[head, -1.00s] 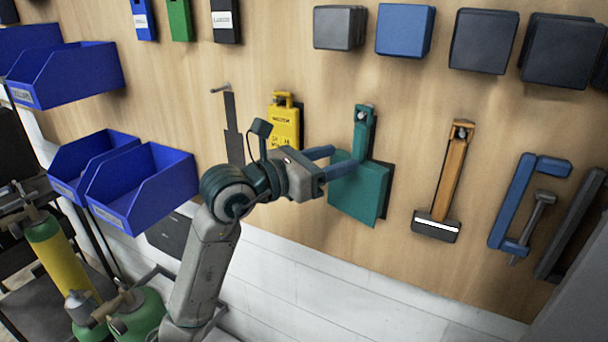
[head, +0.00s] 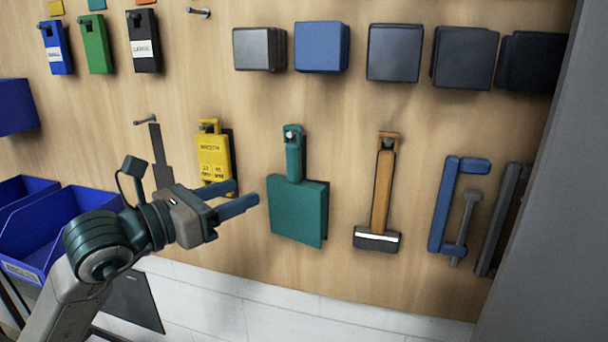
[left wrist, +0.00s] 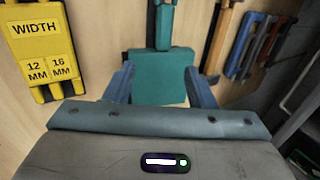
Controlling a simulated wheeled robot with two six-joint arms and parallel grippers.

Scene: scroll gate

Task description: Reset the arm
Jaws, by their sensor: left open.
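My left gripper (head: 240,197) is open and empty. Its two blue fingers point right in the head view, in front of the wooden tool board and left of a teal square-bladed tool (head: 298,210). In the left wrist view the teal tool (left wrist: 160,78) shows between and beyond the fingers (left wrist: 160,88). The tool hangs on its peg, and the gripper is apart from it. My right gripper is not in view.
A yellow width gauge (head: 214,160) hangs behind and above the gripper. An orange-handled tool (head: 382,190) and a blue clamp (head: 440,205) hang to the right. Blue bins (head: 40,250) stand at left. Dark and blue blocks line the upper board. A grey panel (head: 540,200) bounds the right.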

